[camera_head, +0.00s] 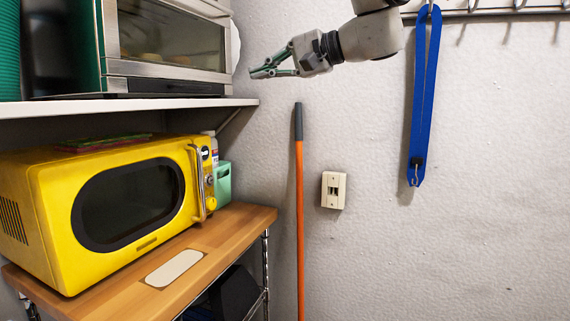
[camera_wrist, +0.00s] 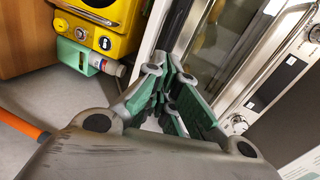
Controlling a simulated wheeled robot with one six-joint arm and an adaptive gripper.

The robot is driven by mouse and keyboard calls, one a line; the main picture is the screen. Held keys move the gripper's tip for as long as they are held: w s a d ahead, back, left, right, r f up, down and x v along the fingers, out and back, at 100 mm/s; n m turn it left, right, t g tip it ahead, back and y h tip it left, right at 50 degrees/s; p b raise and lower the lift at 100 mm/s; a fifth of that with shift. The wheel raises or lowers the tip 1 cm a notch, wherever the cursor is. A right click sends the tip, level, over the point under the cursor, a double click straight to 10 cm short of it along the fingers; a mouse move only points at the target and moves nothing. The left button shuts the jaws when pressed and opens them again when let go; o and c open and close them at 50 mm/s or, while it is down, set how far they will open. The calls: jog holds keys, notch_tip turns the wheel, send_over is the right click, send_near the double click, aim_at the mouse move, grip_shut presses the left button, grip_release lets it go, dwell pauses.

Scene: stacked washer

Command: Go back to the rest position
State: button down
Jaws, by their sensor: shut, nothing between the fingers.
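My gripper (camera_head: 254,73) is at the top middle of the head view, shut and empty. It points left, toward the oven (camera_head: 165,45) on the upper shelf, and hangs in front of the wall. In the wrist view my gripper (camera_wrist: 160,97) has its green fingers together with nothing between them. The oven's glass door and silver front (camera_wrist: 245,60) fill the right of the wrist view. I cannot tell the exact gap between the fingertips and the oven.
A yellow microwave (camera_head: 105,205) stands on a wooden-topped rack (camera_head: 240,222) below the white shelf (camera_head: 130,106). A green container (camera_head: 223,184) is beside it. An orange pole (camera_head: 299,220) leans by the wall. A blue strap (camera_head: 424,90) hangs at the right. The wall below my arm is mostly clear.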

jog(key=s+d+f+n+g+h, duration=0.1)
jog(key=s+d+f+n+h, duration=0.2)
jog(key=d+f, duration=0.65)
jog(key=s+d+f+n+g+h, duration=0.1)
jog(key=s+d+f+h, duration=0.3)
jog(key=d+f, duration=0.6)
jog(key=s+d+f+h, duration=0.2)
jog(key=s+d, duration=0.3)
jog(key=d, duration=0.3)
jog(key=s+d+f+t+h, duration=0.1)
jog(key=s+d+f+h, duration=0.2)
jog(key=s+d+f, duration=0.2)
jog(key=s+d+f+m+h, duration=0.1)
jog(key=s+d+f, duration=0.3)
jog(key=d, duration=0.7)
jog(key=shift+s+d+h, duration=0.15)
jog(key=shift+s+h, duration=0.55)
jog(key=shift+s, duration=0.25)
jog(key=shift+f, duration=0.1)
